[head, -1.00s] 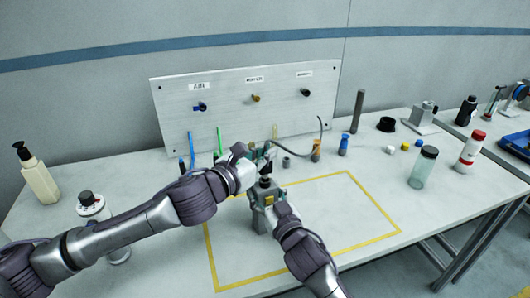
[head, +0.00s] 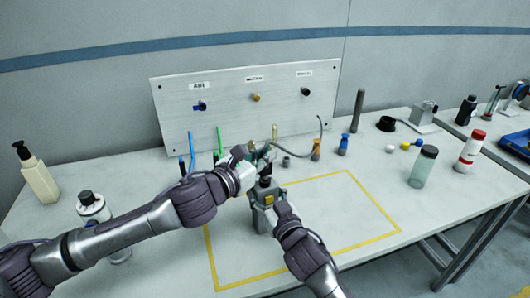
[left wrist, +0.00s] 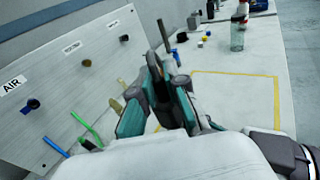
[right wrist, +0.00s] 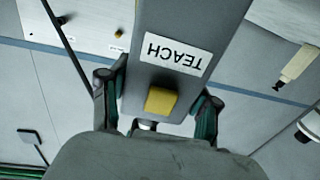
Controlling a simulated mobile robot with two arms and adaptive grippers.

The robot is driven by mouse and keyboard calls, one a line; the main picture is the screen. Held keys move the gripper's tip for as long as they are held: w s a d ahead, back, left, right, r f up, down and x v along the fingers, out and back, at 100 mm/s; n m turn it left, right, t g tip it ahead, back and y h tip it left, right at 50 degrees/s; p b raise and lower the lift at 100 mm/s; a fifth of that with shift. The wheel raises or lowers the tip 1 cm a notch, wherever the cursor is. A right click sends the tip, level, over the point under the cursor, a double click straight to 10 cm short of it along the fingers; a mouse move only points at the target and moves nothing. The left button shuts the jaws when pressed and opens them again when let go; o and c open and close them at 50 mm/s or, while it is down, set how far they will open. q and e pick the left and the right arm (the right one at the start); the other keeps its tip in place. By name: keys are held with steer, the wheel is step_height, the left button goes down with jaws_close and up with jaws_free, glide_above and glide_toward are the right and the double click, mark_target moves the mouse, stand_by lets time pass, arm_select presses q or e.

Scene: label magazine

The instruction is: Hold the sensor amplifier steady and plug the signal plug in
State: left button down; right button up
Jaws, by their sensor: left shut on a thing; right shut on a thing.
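The sensor amplifier (head: 259,221) is a grey block with a dark top, upright inside the yellow outline on the table. The right wrist view shows its grey face (right wrist: 165,78) with a TEACH label and a yellow button. My right gripper (head: 270,209) is shut on the amplifier, its fingers (right wrist: 157,100) on either side of the body. My left gripper (head: 264,160) is just above the amplifier's top, shut on the signal plug. The dark plug (left wrist: 161,92) is mostly hidden between the fingers in the left wrist view. I cannot tell whether it touches the socket.
A grey panel (head: 230,118) with labelled ports stands behind. Blue and green tubes (head: 219,140), a grey cable and small holders (head: 343,145) stand before it. A clear jar (head: 423,168) and red-capped bottle (head: 468,152) are at right. The right part of the yellow outline is clear.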

arm_select(q)
steer(key=shift+f, duration=0.55)
steer(key=shift+f, duration=0.3)
steer(key=shift+f, duration=0.15)
steer(key=c, duration=1.1)
jaws_free()
steer(key=v, duration=1.2)
